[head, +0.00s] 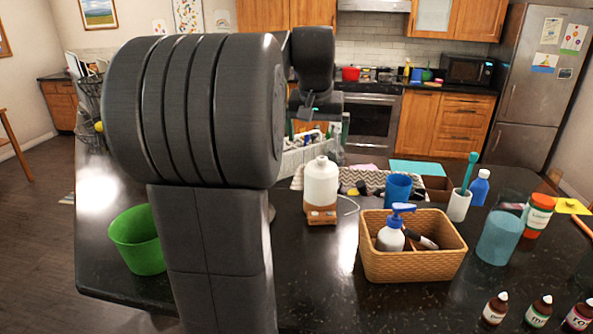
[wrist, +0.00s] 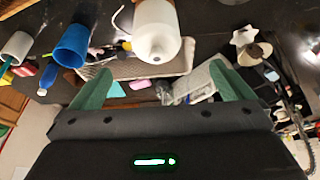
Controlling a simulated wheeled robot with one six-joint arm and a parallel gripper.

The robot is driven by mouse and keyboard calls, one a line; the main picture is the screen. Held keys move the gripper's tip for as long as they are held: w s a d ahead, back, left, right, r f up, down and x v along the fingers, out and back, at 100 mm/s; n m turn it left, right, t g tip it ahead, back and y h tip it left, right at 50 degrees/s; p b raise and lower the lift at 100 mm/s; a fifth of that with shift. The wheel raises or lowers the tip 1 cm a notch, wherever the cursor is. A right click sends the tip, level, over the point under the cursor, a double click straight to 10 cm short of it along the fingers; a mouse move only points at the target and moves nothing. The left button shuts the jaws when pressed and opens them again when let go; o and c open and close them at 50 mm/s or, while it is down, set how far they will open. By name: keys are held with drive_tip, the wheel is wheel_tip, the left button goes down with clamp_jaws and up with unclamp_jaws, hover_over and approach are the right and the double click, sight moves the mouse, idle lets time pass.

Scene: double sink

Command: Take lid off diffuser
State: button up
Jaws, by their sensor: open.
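The diffuser has a wooden base (head: 321,214) and a white bottle-shaped lid (head: 321,183) with a narrower neck on top. It stands upright on the dark counter, with a thin white cord at its right. In the wrist view the white lid (wrist: 157,32) appears upside down at top centre, with a small dark hole in its top. My gripper (head: 319,127) is beyond and above the diffuser in the head view, partly hidden by my arm. In the wrist view my gripper (wrist: 160,68) has its green fingers wide apart and nothing between them. It does not touch the lid.
A wicker basket (head: 414,265) with a pump bottle stands right of the diffuser, near a blue cup (head: 397,188). A striped towel (head: 365,179) lies behind. A green bowl (head: 137,239) is at left. Several small bottles stand at front right. Some counter before the diffuser is clear.

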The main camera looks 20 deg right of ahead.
sight(318, 169)
drive_tip(key=p+x, duration=0.1)
drive_tip(key=x, duration=0.7)
drive_tip(key=shift+p+x, duration=0.9)
drive_tip(key=shift+x, duration=1.8)
drive_tip(key=c, duration=0.9)
